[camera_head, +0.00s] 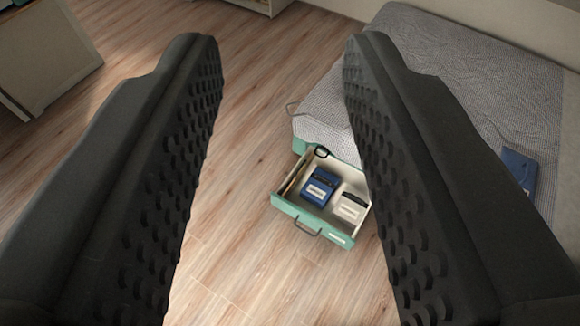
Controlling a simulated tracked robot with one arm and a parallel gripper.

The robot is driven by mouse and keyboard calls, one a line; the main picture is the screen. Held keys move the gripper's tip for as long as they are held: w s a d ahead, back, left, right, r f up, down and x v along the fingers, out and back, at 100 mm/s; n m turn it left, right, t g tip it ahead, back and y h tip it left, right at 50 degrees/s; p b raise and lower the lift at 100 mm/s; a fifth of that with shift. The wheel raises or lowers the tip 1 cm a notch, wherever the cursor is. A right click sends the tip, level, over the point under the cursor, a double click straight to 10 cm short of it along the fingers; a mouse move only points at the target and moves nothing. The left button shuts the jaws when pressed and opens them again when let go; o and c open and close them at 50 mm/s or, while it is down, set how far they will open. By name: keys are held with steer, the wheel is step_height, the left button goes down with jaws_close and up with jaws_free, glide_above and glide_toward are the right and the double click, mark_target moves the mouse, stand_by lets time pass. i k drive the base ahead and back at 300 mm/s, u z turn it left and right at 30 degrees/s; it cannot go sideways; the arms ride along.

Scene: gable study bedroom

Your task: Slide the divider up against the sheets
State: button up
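My gripper (283,45) is open and empty, its two dark, bumpy fingers wide apart and high above the floor. Between and beyond them, low right of centre, an open teal-fronted drawer (310,223) juts out below the bed. In it lie a blue bundle (319,187) and a white bundle (350,208), each with a dark band or strip and a label; they may be the sheets. A thin brown strip (291,181) along the drawer's left side may be the divider; it is too small to be sure. The right finger hides part of the drawer's right side.
The bed (420,40) with a grey checked cover fills the right. A blue book-like thing (519,170) lies on it. A cabinet (45,60) stands upper left. The wooden floor (240,220) is clear.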

mark_target(306, 164)
steer(key=u, duration=0.2)
steer(key=i, duration=1.8)
steer(key=z, duration=0.6)
